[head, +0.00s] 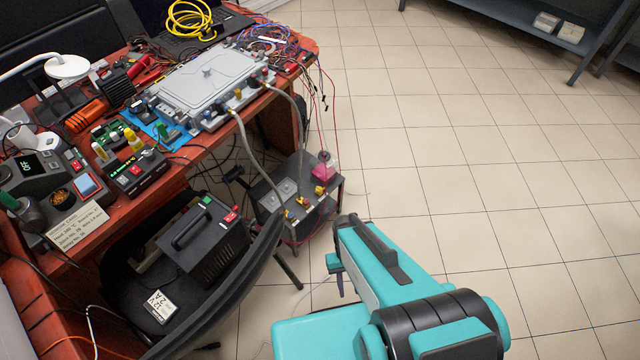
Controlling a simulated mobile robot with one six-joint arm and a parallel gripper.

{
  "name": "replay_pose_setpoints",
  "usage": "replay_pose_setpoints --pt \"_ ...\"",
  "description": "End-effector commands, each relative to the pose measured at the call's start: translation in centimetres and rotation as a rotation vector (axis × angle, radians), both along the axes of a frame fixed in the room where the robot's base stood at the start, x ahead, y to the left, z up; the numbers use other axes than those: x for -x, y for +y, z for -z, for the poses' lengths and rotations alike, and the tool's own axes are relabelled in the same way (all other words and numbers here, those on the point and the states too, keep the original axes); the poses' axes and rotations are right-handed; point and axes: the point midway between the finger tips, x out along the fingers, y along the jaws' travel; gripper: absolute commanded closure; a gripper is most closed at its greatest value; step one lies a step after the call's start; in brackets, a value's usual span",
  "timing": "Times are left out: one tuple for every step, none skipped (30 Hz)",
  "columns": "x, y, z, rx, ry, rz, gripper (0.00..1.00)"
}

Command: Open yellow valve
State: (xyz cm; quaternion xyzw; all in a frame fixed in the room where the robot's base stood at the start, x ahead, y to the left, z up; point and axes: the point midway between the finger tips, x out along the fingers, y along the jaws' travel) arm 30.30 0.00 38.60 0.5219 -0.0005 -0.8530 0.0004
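Small yellow valve-like fittings (302,201) sit along the near edge of a dark grey unit (335,203) low beside the desk; one more yellow fitting (319,190) is at its right. They are too small to tell whether any is open or shut. Two grey hoses (258,146) run from this unit up to a grey metal case (205,82) on the desk. My teal arm reaches up from the bottom. My gripper (338,275) seems to show partly at the arm's left side, right of and below the unit, apart from it. Its fingers are not clear.
A pink container (323,170) stands on the unit's far right. A black chair (235,290) holding a black power box (200,240) stands left of the unit. The red-brown desk (185,160) is crowded with electronics and cables. Tiled floor (480,150) to the right is clear.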

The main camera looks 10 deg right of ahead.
Motion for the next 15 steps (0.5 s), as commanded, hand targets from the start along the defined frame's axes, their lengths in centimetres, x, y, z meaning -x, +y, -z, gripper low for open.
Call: replay_pose_setpoints --pt "0.0 0.0 0.0 0.000 0.000 0.000 0.69" --pt "0.0 0.0 0.0 0.000 0.000 0.000 0.69" --pt "0.0 0.0 0.0 0.000 0.000 0.000 0.67" --pt "0.0 0.0 0.0 0.000 0.000 0.000 0.62" --pt "0.0 0.0 0.0 0.000 0.000 0.001 0.61" --pt "-0.1 0.0 0.1 0.001 -0.001 0.002 0.61" --pt "-0.2 0.0 0.1 0.002 -0.002 0.004 0.61" --pt "-0.4 0.0 0.2 0.003 -0.004 0.006 0.61" --pt "-0.7 0.0 0.4 0.005 -0.006 0.011 0.61" --pt "-1.0 0.0 0.5 0.008 -0.009 0.015 0.61" --pt "-1.3 0.0 0.6 0.011 -0.012 0.021 0.61" --pt "-1.9 0.0 0.9 0.016 -0.016 0.032 0.61" --pt "-2.4 0.0 1.1 0.021 -0.020 0.041 0.61" --pt "-3.0 0.2 1.3 0.025 -0.026 0.050 0.61" --pt "-3.9 0.4 1.5 0.033 -0.033 0.063 0.61"
